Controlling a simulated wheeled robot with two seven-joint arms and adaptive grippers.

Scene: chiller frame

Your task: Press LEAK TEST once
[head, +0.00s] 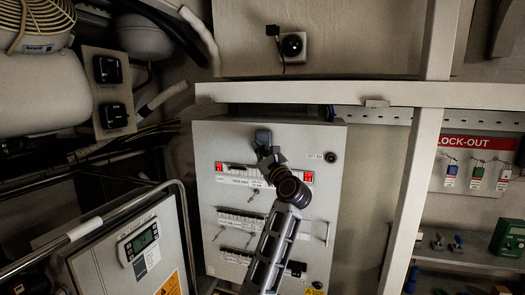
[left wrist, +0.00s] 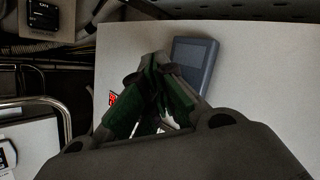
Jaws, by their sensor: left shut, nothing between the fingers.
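A pale grey control cabinet (head: 215,140) stands in the middle of the head view, with red lit displays (head: 306,177) and rows of labelled parts. No label reading LEAK TEST can be made out. My left gripper (head: 268,158) is in front of the cabinet's upper face, its fingers shut and empty. In the left wrist view the closed fingertips (left wrist: 156,60) are beside a small dark grey box (left wrist: 195,62) on the cabinet face; I cannot tell whether they touch. The same box shows in the head view (head: 263,137) just above the fingers. My arm hides part of the cabinet. My right gripper is out of view.
A grey panel with a small display (head: 140,242) and a tubular rail (head: 110,213) stand at lower left. A frame post (head: 412,200) and crossbar (head: 300,92) border the cabinet. A lock-out board (head: 477,165) hangs at right. A black round device (head: 292,45) is above.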

